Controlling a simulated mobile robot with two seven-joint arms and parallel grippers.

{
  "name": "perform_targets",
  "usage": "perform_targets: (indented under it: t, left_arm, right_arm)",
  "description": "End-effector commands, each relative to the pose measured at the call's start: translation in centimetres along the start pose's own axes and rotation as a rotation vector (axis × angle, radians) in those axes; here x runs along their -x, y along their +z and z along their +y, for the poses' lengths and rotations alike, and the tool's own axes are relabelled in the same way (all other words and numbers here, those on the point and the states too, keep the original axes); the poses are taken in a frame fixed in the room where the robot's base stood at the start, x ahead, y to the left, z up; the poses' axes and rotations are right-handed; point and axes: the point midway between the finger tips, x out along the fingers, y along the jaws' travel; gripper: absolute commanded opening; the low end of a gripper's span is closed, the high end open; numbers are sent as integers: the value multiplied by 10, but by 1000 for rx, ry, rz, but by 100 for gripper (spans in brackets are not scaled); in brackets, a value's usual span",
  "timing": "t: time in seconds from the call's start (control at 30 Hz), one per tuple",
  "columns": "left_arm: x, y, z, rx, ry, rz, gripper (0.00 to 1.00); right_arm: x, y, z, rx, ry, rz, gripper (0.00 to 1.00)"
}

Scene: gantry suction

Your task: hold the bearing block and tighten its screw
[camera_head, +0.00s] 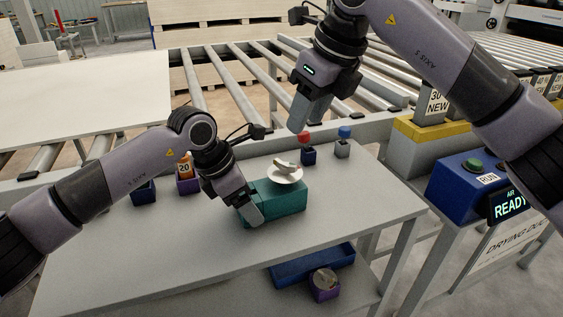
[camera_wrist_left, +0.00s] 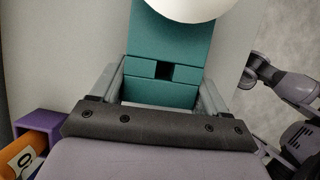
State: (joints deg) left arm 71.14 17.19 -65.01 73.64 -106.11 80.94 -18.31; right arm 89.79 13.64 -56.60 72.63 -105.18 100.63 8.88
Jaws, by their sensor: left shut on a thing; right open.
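The teal bearing block (camera_head: 288,205) lies on the grey table. A white round disc (camera_head: 285,177) with a pale wing-shaped piece (camera_head: 286,165), which may be the screw's head, sits on top of it. My left gripper (camera_head: 249,214) is shut on the near left end of the block. In the left wrist view, its two fingers (camera_wrist_left: 160,95) stand on either side of the teal block (camera_wrist_left: 168,50), and the disc (camera_wrist_left: 190,8) shows at the top edge. My right gripper (camera_head: 301,112) is open and empty, above and behind the block, apart from it.
A red-knobbed dark holder (camera_head: 308,156) and a blue-knobbed grey holder (camera_head: 343,149) stand behind the block. An orange bottle (camera_head: 184,168) in a purple holder (camera_head: 188,186) and a dark blue box (camera_head: 144,192) stand left. A blue tray (camera_head: 312,265) is below. The table's front is clear.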

Motion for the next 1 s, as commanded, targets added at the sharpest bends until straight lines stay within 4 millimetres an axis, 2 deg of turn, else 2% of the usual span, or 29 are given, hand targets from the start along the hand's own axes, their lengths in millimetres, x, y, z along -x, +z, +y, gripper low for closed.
perform_targets:
  t: [0.13, 0.27, 0.37, 0.7, 0.83, 1.0]
  left_arm:
    - [0, 0, 0, 0, 0, 0, 8]
    - [0, 0, 0, 0, 0, 0, 8]
    - [0, 0, 0, 0, 0, 0, 8]
    - [0, 0, 0, 0, 0, 0, 8]
    - [0, 0, 0, 0, 0, 0, 8]
    - [0, 0, 0, 0, 0, 0, 8]
  right_arm:
    - [6, -1, -5, 77, 33, -18, 42]
    - [-1, -1, -5, 100, 43, -21, 42]
    - [-15, -1, -4, 101, 44, -20, 42]
    - [-82, 0, -1, 98, 43, -20, 42]
    - [-100, 0, 0, 97, 41, -21, 42]
    - [-112, 1, 0, 98, 40, -23, 42]
